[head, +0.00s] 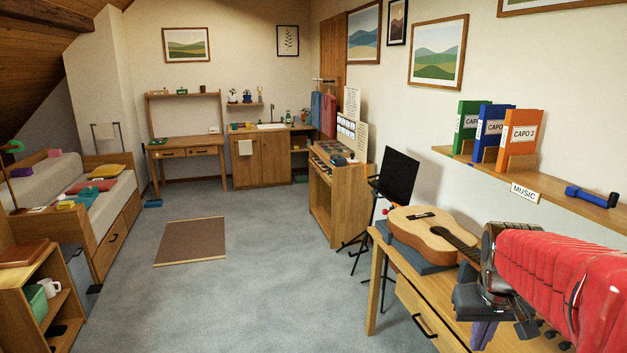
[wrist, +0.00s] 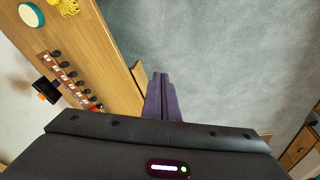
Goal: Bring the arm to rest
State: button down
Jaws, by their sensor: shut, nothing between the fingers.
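My arm, in a red sleeve, reaches in from the right of the head view over the wooden desk (head: 462,318). Below the fingertips is grey floor (wrist: 220,60), beside the edge of a wooden top (wrist: 110,55). No contact with the furniture is visible.
A guitar (head: 425,232) lies on the desk behind my gripper. A shelf (head: 570,196) with several binders and a blue tool (head: 592,196) runs above on the right wall. A black music stand (head: 396,178) stands behind the desk. The middle floor around the brown rug (head: 190,242) is clear.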

jog(key=s+a+r+n+t+y, duration=0.1)
jog(key=s+a+r+t, duration=0.1)
jog(key=s+a, duration=1.3)
jog(key=shift+a+r+n+t+y, duration=0.25)
jog(key=shift+a+n+t, duration=0.2)
jog(key=shift+a, duration=0.65)
